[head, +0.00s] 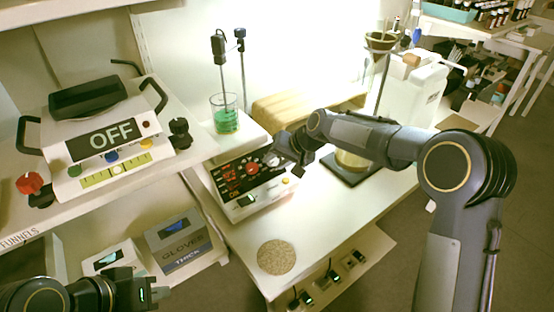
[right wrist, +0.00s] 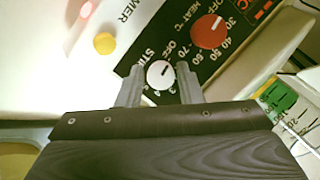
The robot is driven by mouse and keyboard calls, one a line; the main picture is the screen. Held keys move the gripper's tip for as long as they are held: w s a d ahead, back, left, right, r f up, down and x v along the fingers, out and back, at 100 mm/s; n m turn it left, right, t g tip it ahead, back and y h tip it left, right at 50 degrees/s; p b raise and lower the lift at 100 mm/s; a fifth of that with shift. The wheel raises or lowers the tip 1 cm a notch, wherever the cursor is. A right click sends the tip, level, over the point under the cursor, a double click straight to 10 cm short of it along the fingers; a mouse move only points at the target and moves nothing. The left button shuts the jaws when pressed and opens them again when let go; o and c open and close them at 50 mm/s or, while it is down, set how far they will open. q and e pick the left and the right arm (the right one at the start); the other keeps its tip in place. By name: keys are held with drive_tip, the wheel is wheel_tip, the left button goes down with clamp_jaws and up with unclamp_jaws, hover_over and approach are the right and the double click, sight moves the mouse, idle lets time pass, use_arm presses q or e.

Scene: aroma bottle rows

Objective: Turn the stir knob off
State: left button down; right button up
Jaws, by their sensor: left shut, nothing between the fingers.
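The white stir knob (right wrist: 160,74) sits on the black panel beside the printed words STIR and OFF in the right wrist view. Its dark pointer line tilts up and right; I cannot tell which mark it meets. My right gripper (right wrist: 160,82) is open, one finger on each side of the knob, with a small gap on both sides. In the head view, my right gripper (head: 287,158) hides part of the panel of the hotplate stirrer (head: 255,200). My left gripper (head: 152,293) is shut and empty at the lower left, far from the stirrer.
A red heat knob (right wrist: 208,32) is close by on the panel, and a yellow button (right wrist: 104,43) lies left of it. A beaker of green liquid (head: 224,118) stands on the stirrer's plate. A round cork mat (head: 277,257) lies in front. A device reading OFF (head: 105,145) stands left.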

drive_tip(key=shift+o, duration=1.4)
drive_tip(key=shift+d+r, duration=0.1)
drive_tip(key=shift+r, duration=0.05)
drive_tip(key=v, duration=0.7)
drive_tip(key=shift+s+r, duration=0.2)
drive_tip(key=shift+d, duration=0.15)
drive_tip(key=s+d+r+p, duration=0.4)
drive_tip(key=s+d+r, duration=0.3)
drive_tip(key=s+r, duration=0.1)
drive_tip(key=s+d+r+t+h+p, duration=0.1)
drive_tip(key=s+d+r+p, duration=0.2)
drive_tip(key=s, duration=0.6)
drive_tip(key=s+d+r+h+p, duration=0.1)
drive_tip(key=s+d+p, duration=0.1)
drive_tip(key=s+d, duration=0.45)
drive_tip(key=s+f+p, duration=0.2)
drive_tip(key=s+p, duration=0.1)
drive_tip(key=s, duration=0.9)
drive_tip(key=shift+a+f+m+h, duration=0.2)
drive_tip(key=shift+m+h, duration=0.2)
